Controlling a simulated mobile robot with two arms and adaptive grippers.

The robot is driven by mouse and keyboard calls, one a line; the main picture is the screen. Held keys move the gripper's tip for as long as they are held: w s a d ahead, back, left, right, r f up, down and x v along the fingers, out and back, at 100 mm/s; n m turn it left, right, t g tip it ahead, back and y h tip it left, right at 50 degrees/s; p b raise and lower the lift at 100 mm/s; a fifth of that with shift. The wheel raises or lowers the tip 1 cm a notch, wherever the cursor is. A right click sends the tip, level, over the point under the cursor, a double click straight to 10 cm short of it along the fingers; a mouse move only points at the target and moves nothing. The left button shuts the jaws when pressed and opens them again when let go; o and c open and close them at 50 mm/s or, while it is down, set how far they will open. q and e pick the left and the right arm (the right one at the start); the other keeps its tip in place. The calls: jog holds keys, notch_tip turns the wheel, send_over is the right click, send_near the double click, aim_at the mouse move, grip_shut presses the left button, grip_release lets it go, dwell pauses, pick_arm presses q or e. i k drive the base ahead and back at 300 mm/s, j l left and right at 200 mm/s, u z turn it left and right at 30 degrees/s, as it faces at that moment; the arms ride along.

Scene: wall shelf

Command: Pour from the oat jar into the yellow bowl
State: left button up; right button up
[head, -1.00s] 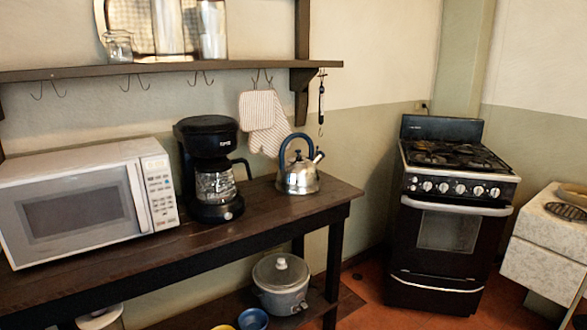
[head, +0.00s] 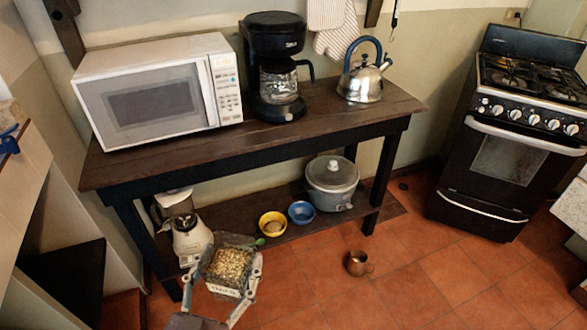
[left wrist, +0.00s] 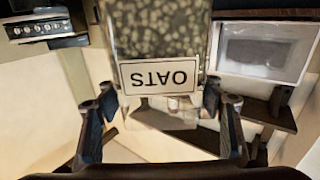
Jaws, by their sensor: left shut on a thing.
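The oat jar (head: 229,267) is clear, full of oats, with a white label that reads OATS in the left wrist view (left wrist: 158,76). My left gripper (head: 231,272) is shut on the jar, one finger on each side, and holds it up in front of the low shelf. The yellow bowl (head: 272,224) sits on the low shelf, right of and beyond the jar. Its inside shows a tan-brown patch that I cannot identify. The jar and bowl are apart. My right gripper is not in view.
A blue bowl (head: 301,212) stands right of the yellow one, then a grey pot (head: 332,182). A blender (head: 187,235) is left of the jar. The tabletop (head: 300,125) overhangs the low shelf (head: 240,207). A brown mug (head: 358,263) is on the floor.

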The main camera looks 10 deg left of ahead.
aim_at(273, 225)
jog(key=i+j, duration=0.2)
jog(key=i, duration=0.3)
jog(key=i+j, duration=0.25)
jog(key=i, duration=0.25)
